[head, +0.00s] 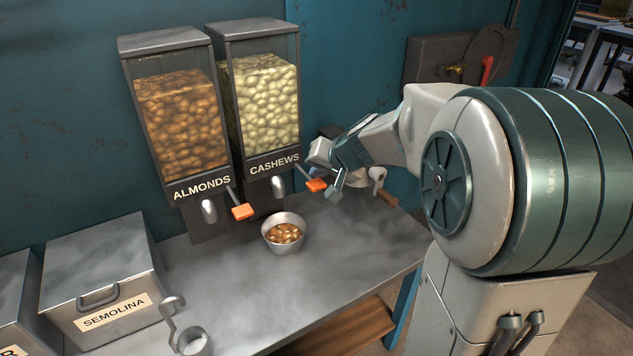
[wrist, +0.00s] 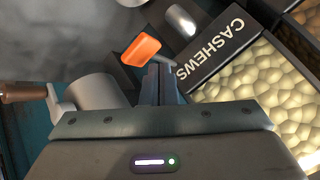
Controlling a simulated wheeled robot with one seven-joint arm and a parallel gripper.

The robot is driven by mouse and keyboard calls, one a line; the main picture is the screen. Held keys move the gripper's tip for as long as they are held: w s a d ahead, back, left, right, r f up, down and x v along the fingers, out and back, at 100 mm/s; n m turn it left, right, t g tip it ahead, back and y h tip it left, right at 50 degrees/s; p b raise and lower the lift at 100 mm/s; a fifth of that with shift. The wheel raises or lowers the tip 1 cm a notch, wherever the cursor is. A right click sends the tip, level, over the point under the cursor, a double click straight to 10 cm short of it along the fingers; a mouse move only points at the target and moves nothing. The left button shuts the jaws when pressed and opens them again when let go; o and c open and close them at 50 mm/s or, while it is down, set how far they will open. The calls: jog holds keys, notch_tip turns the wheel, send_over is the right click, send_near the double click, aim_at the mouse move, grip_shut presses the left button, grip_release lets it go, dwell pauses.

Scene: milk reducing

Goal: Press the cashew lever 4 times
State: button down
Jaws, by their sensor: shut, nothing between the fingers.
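The cashew dispenser (head: 262,100) hangs on the teal wall, labelled CASHEWS, full of pale nuts. Its orange-tipped cashew lever (head: 316,185) sticks out below the label; it also shows in the wrist view (wrist: 142,50). My gripper (head: 336,194) is shut and empty, just right of the lever tip. In the wrist view the shut fingertips (wrist: 161,70) lie very close to the orange tip; I cannot tell whether they touch it. A metal bowl (head: 269,242) stands on the counter below the cashew spout (head: 278,187), with brown and pale nuts in it.
The almond dispenser (head: 182,125) with its own orange lever (head: 243,211) is on the left. A semolina box (head: 105,275) and a metal scoop (head: 193,341) stand at the counter's left. Grey metalware with a wooden handle (head: 388,198) lies behind my gripper.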

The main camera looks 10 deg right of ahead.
jog(key=shift+r+p, duration=1.8)
jog(key=shift+r, duration=0.8)
dwell(0.6)
notch_tip(320, 180, up, 4)
jog(key=m+p, duration=0.7)
jog(key=m, duration=0.1)
jog(key=m+p, duration=0.8)
jog(key=m, duration=0.1)
jog(key=shift+d+f+y, duration=0.15)
jog(key=shift+f+y, duration=0.05)
jog(key=shift+y, duration=0.2)
jog(key=shift+w, duration=0.1)
notch_tip(320, 180, down, 9)
jog(key=b, duration=0.8)
jog(key=shift+r, duration=0.1)
dwell(0.7)
